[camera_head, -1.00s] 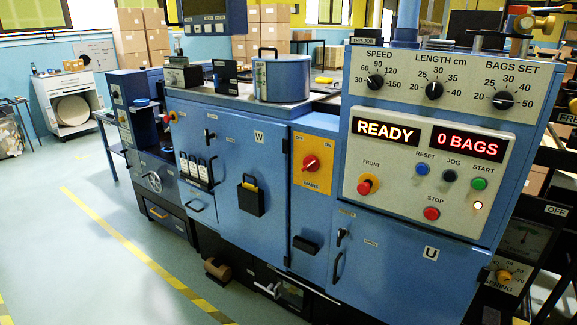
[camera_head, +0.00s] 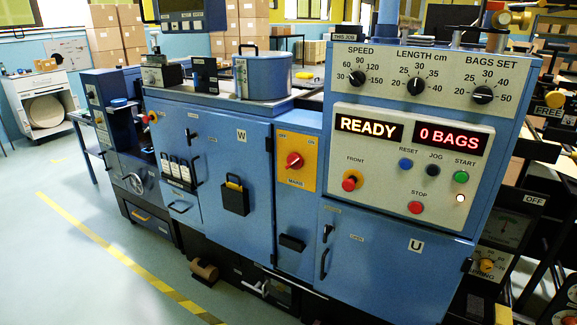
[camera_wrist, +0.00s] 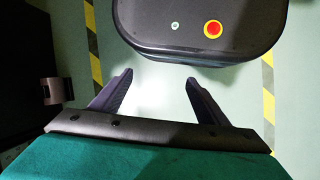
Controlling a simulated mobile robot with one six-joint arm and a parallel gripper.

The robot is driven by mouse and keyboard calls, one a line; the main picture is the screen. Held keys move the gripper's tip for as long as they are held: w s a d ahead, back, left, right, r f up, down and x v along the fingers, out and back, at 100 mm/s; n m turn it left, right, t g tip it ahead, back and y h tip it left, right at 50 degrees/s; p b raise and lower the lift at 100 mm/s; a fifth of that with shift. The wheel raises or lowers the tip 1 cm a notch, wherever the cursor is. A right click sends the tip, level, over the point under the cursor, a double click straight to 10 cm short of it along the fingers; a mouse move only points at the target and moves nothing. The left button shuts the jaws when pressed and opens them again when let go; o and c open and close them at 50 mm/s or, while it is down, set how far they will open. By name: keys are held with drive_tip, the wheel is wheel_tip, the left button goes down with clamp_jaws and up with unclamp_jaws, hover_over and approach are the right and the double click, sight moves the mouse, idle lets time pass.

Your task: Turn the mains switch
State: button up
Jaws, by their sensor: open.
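The mains switch (camera_head: 294,161) is a red rotary knob on a yellow plate (camera_head: 307,178), on the narrow blue panel in the middle of the machine. Small labels sit above the knob and a MAINS label sits below it. The knob's white mark looks slanted; its exact setting is too small to read. My gripper (camera_wrist: 157,84) shows only in the wrist view, with its two dark fingers apart and nothing between them. It points down over the green floor, away from the switch. The switch is not in the wrist view.
The control panel (camera_head: 410,165) to the right shows READY and 0 BAGS, with knobs and buttons. A blue cabinet door (camera_head: 245,205) marked W stands left of the switch. Open floor with a yellow striped line (camera_head: 120,255) lies in front. In the wrist view, my dark base has a red button.

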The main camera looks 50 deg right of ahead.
drive_tip(key=w+d+r+m+t+h+p, duration=0.1)
drive_tip(key=w+d+r+t+h, duration=0.25)
drive_tip(key=w+d+r, duration=0.7)
drive_tip(key=m+t+h+p, duration=0.5)
drive_tip(key=h, duration=0.7)
approach(291, 165)
drive_tip(key=v, duration=0.5)
drive_tip(key=shift+w+b, duration=0.1)
drive_tip(key=shift+b, duration=0.2)
drive_tip(key=shift+p+x, duration=2.45)
drive_tip(key=shift+x, duration=4.4)
drive_tip(key=c, duration=1)
